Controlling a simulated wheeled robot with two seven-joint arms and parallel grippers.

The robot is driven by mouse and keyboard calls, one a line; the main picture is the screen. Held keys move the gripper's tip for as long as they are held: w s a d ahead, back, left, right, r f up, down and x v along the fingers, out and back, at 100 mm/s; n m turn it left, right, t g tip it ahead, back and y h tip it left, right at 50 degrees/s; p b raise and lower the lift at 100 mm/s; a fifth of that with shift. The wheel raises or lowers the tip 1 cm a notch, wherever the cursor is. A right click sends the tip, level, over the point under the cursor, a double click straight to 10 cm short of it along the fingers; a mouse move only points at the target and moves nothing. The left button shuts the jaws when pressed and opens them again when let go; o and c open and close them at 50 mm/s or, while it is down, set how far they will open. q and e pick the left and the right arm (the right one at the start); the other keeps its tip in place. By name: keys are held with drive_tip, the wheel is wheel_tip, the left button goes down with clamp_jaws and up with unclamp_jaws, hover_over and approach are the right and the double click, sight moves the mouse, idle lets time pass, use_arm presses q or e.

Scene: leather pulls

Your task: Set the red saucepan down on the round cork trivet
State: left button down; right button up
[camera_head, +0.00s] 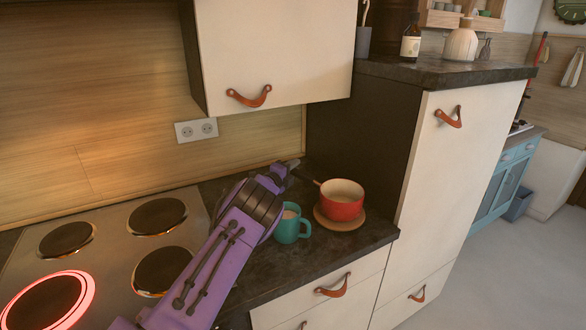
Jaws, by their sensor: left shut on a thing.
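The red saucepan (342,203) is at the right end of the dark counter, with its handle (308,180) pointing left and back. The round cork trivet (350,223) shows beneath the pan, its edge visible at the front and right. The pan looks upright over the trivet; I cannot tell whether its base touches the cork. My left gripper (294,166) is at the handle's far end and is shut on it; its fingertips are small and partly hidden by my purple arm. My right gripper is not in view.
A teal mug (290,225) stands just left of the pan, close to my left arm. A hob (110,250) with a glowing front-left ring lies at left. A tall cabinet (440,180) rises right of the pan; a wall cupboard (275,50) hangs above.

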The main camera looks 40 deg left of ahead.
use_arm(q)
drive_tip(key=shift+f+b, duration=0.3)
drive_tip(key=shift+b, duration=0.1)
drive_tip(key=c, duration=0.8)
unclamp_jaws()
drive_tip(key=shift+c, duration=0.2)
drive_tip(key=shift+s, duration=0.15)
drive_tip(key=shift+s+f, duration=0.15)
drive_tip(key=shift+s, duration=0.2)
drive_tip(key=s+b, duration=0.2)
drive_tip(key=s, duration=0.7)
drive_tip(key=shift+s+d+r+b, duration=0.2)
drive_tip(key=shift+s+d+b, duration=0.1)
drive_tip(key=shift+d+b, duration=0.15)
